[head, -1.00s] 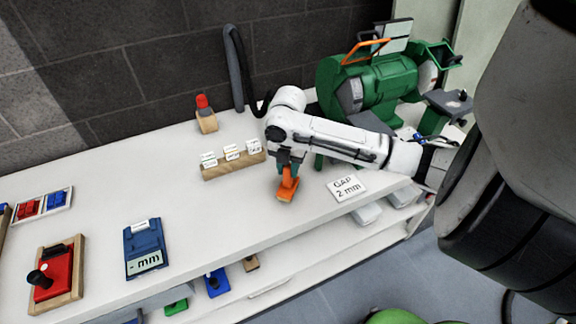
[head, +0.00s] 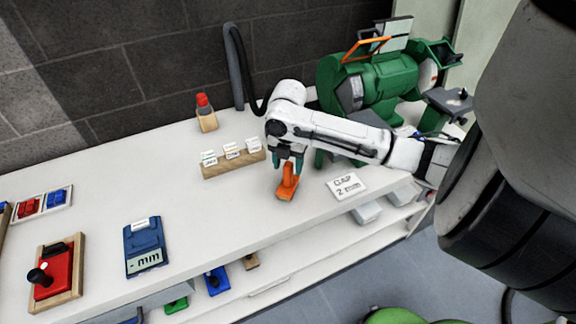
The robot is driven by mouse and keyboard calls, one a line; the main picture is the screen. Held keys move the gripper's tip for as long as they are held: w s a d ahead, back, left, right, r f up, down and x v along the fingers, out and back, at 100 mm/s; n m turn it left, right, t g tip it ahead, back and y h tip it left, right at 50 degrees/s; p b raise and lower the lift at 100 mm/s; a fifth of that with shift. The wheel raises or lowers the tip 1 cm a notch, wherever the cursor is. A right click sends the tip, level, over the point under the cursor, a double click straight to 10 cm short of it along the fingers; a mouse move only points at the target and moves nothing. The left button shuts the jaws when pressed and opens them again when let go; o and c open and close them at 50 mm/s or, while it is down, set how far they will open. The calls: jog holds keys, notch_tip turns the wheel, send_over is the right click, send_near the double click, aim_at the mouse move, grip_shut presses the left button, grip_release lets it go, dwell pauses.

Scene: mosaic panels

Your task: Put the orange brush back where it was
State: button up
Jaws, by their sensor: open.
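The orange brush (head: 287,183) stands on the white bench top, in front of the right end of a wooden card holder. My gripper (head: 287,163) is open and points down, right over the brush. Its teal fingers are apart on either side of the top of the brush. I cannot tell whether a finger still touches it.
The wooden holder with several white cards (head: 233,165) is left of the brush. A "GAP 2 mm" card (head: 346,186) lies to the right. The green grinder (head: 375,80) stands behind my arm. A blue "mm" gauge (head: 145,247) is at the front left; bench top between is clear.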

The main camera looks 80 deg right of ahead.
notch_tip(320, 180, up, 11)
jog(key=w+a+r+m+t+y, duration=0.1)
jog(key=w+a+m+t+y, duration=0.35)
jog(key=w+a, duration=1.45)
jog(key=s+a+f+m+h, duration=0.2)
jog(key=s+a+f+m, duration=0.8)
jog(key=a+f, duration=0.4)
jog(key=s+d+f+m+g+h, duration=0.1)
jog(key=s+d+f, duration=0.1)
jog(key=s, duration=0.5)
jog(key=s+d+f+m+g+h, duration=0.1)
jog(key=s+f, duration=0.3)
jog(key=s, duration=0.4)
jog(key=shift+s+d+m+g+h+b, duration=0.2)
jog(key=shift+d+m+g+h+b, duration=0.25)
jog(key=shift+d+g, duration=0.35)
jog(key=shift+c, duration=0.5)
